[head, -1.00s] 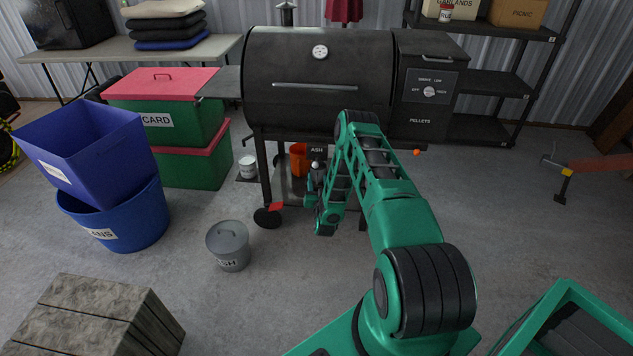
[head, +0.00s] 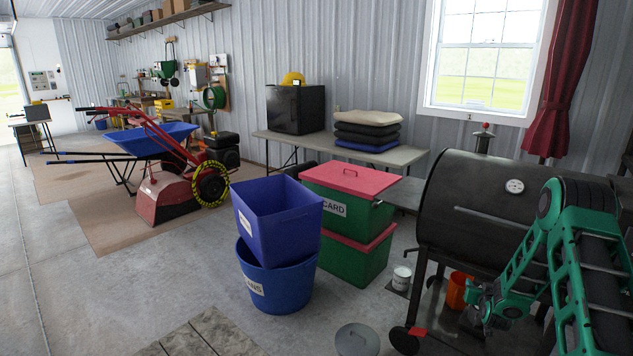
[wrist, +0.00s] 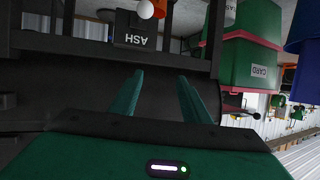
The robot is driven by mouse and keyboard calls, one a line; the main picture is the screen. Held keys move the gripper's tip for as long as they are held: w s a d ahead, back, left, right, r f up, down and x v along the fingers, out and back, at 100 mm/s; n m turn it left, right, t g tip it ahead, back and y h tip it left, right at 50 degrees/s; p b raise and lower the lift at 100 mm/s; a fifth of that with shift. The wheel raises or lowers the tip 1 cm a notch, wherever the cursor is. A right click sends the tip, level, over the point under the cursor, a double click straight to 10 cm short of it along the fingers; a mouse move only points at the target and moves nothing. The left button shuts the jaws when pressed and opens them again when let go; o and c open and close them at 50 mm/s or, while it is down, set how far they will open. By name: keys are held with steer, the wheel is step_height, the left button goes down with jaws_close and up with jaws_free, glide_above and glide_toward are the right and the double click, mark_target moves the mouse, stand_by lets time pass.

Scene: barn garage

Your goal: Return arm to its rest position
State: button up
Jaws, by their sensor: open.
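My green arm (head: 575,265) shows at the right edge of the head view, bent in front of the black pellet grill (head: 470,195). Its wrist end hangs low beside the grill's lower frame; the fingers are not clear there. In the wrist view, which is upside down, my gripper (wrist: 160,80) has its two green fingers apart with nothing between them. Behind the fingers is a dark surface, apparently part of the grill. A black box labelled ASH (wrist: 136,32) lies beyond the fingertips, apart from them.
An orange bucket (head: 459,290) stands under the grill. Open concrete floor lies at the left.

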steer(key=s+a+r+g+y, duration=0.1)
steer(key=s+a+r+g, duration=0.15)
steer(key=s+r, duration=0.7)
steer(key=s+a+r+g, duration=0.1)
steer(key=s+r+g, duration=0.3)
steer(key=s+r, duration=0.6)
steer(key=s+a+r+g+y, duration=0.1)
steer(key=s+a+r+g, duration=0.1)
steer(key=s, duration=1)
steer(key=s+a+r+m+g+y, duration=0.1)
steer(key=s+a+r, duration=0.3)
steer(key=s, duration=0.8)
steer(key=s+a+r+g+y, duration=0.2)
steer(key=s+a, duration=0.5)
steer(key=s, duration=0.5)
steer(key=shift+r+m+g, duration=0.4)
steer(key=shift+r+g, duration=0.2)
steer(key=shift+g, duration=0.15)
steer(key=shift+w+f, duration=0.25)
steer(key=shift+w, duration=0.3)
